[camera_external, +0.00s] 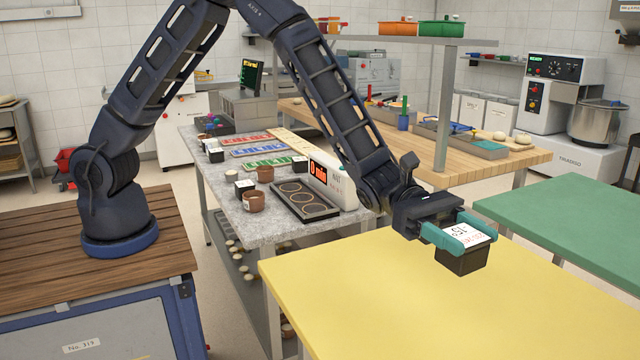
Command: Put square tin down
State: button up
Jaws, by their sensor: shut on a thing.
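The square tin (466,262) is a small black box with a white, printed label on top. My gripper (460,236) has teal fingers and is shut on the tin, with one finger on each side. The tin is over the far part of the yellow table (420,310), near its far right edge. It looks upright. I cannot tell whether its underside touches the yellow top or hangs just above it.
The yellow table is otherwise bare. A green table (570,215) stands to its right, also clear. A grey counter (225,205) behind holds brown pots (254,201), small black boxes, coloured mats and a black tray (305,200). A wooden bench (470,165) is farther back.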

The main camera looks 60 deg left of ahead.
notch_tip(320, 180, down, 20)
jog(key=shift+r, duration=0.15)
dwell(0.5)
jog(key=o, duration=1.1)
